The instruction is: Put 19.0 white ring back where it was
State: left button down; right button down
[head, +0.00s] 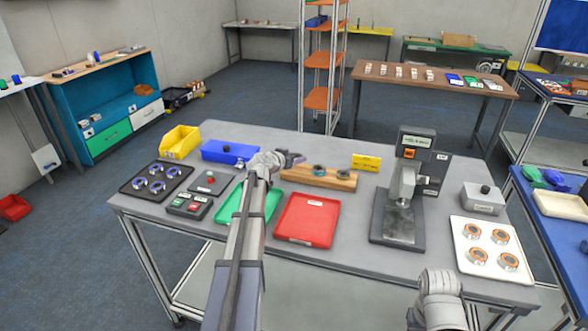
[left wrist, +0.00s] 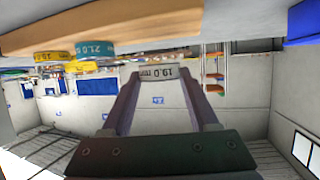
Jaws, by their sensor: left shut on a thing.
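My left gripper (head: 291,158) is above the table by the left end of a wooden block (head: 330,182). In the left wrist view the gripper (left wrist: 165,84) is shut on the white ring (left wrist: 166,74), whose label reads 19.0 upside down. The ring is hard to make out in the head view. The wooden block also shows in the left wrist view (left wrist: 150,55); the held ring appears apart from those two rings. My right gripper's fingers are not visible.
A green tray (head: 231,211) and a red tray (head: 306,219) lie in front of the block. A yellow sign (head: 366,162) stands behind it. A dark press-like device (head: 401,190) stands right. A blue bin (head: 229,151) and black ring tray (head: 139,188) are left.

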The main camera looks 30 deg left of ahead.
aim_at(294, 171)
pick_arm(q)
jog(key=shift+f+b, duration=1.3)
jog(key=shift+f, duration=0.35)
jog(key=shift+f, duration=0.2)
jog(key=shift+c, duration=0.8)
grip_release()
jog(key=shift+r, duration=0.2)
jog(key=shift+s+r, duration=0.2)
jog(key=shift+s, duration=0.05)
jog(key=p+v, duration=0.4)
jog(key=v, duration=0.7)
jog(key=shift+s+p, duration=0.2)
jog(key=shift+p, duration=0.1)
jog(key=shift+r, duration=0.1)
